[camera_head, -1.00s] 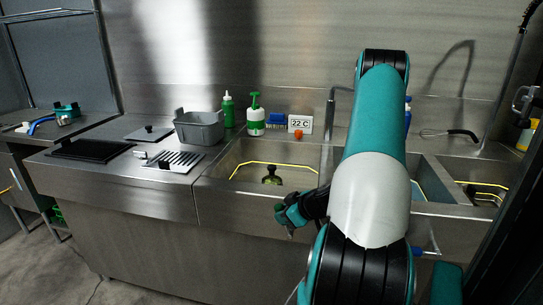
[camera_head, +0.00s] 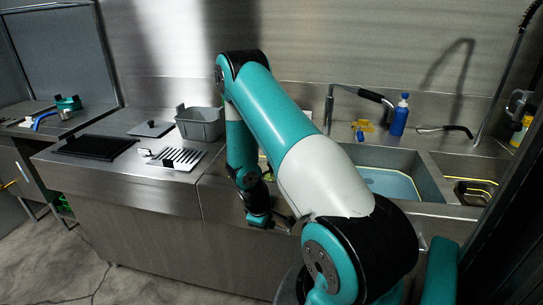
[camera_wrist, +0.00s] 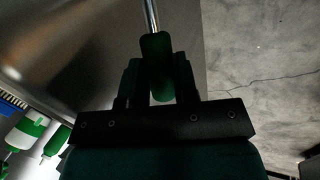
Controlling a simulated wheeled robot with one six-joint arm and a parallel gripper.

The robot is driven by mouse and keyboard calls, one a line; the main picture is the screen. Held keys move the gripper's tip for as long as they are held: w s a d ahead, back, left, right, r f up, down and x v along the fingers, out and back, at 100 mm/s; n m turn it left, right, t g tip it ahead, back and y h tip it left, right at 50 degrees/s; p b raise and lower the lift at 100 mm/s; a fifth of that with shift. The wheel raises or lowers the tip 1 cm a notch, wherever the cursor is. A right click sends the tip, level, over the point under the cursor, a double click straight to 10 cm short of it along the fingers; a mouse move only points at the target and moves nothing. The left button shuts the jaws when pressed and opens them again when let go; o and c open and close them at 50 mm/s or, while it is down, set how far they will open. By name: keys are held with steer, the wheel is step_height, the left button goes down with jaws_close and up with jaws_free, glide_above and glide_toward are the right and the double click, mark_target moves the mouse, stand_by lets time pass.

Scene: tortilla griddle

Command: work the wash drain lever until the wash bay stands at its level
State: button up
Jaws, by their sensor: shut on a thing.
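My gripper (camera_head: 272,220) is low at the front of the counter, below the left basin's front edge. In the wrist view my gripper (camera_wrist: 156,88) is shut on a dark green lever handle (camera_wrist: 155,50) with a bright metal rod (camera_wrist: 150,15) running up from it. I take this for the wash drain lever. In the head view my arm covers most of the left basin, so its water and level line cannot be read. The middle basin (camera_head: 428,185) shows pale blue water (camera_head: 390,184) with a yellow line around it.
A small right basin (camera_head: 475,190) has a yellow line too. A faucet (camera_head: 358,92), a blue bottle (camera_head: 399,116) and a yellow item (camera_head: 364,125) stand behind the basins. A grey tub (camera_head: 200,124) and a slotted plate (camera_head: 177,158) sit on the left counter. The floor in front is clear.

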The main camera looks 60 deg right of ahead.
steer(key=f, duration=0.1)
steer(key=f+g+b, duration=0.1)
steer(key=f+g+h+b, duration=0.1)
steer(key=shift+w+a+n, duration=0.25)
steer(key=shift+w+n, duration=0.05)
steer(key=shift+w, duration=0.1)
steer(key=o, duration=0.5)
steer(key=shift+g, duration=0.6)
steer(key=shift+c, duration=0.2)
steer(key=shift+o, duration=0.4)
steer(key=shift+s+d+r, duration=0.1)
steer(key=shift+r, duration=0.15)
